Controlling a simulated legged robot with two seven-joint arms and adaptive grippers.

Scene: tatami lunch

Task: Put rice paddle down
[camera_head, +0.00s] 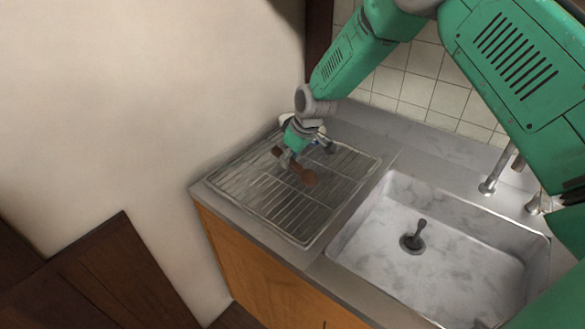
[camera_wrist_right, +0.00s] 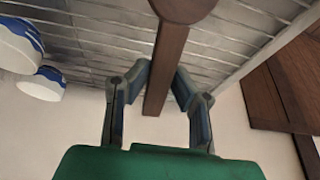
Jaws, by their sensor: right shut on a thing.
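The brown wooden rice paddle (camera_head: 304,175) is at the metal drying rack (camera_head: 240,199) beside the sink in the head view. Its wider end points toward the lower right. My right gripper (camera_head: 288,157) is shut on its handle. In the right wrist view the paddle's handle (camera_wrist_right: 166,62) passes between the fingers of my right gripper (camera_wrist_right: 162,80). The paddle is over the wire bars; I cannot tell whether it touches them. My left gripper is not in view.
Two white and blue bowls (camera_wrist_right: 42,83) are at the left of the wrist view, near the rack. The marble sink (camera_head: 380,255) lies right of the rack, with a dark drain piece (camera_head: 412,242) and a tap (camera_head: 489,186). A wall borders the rack's left. The rack's front bars look clear.

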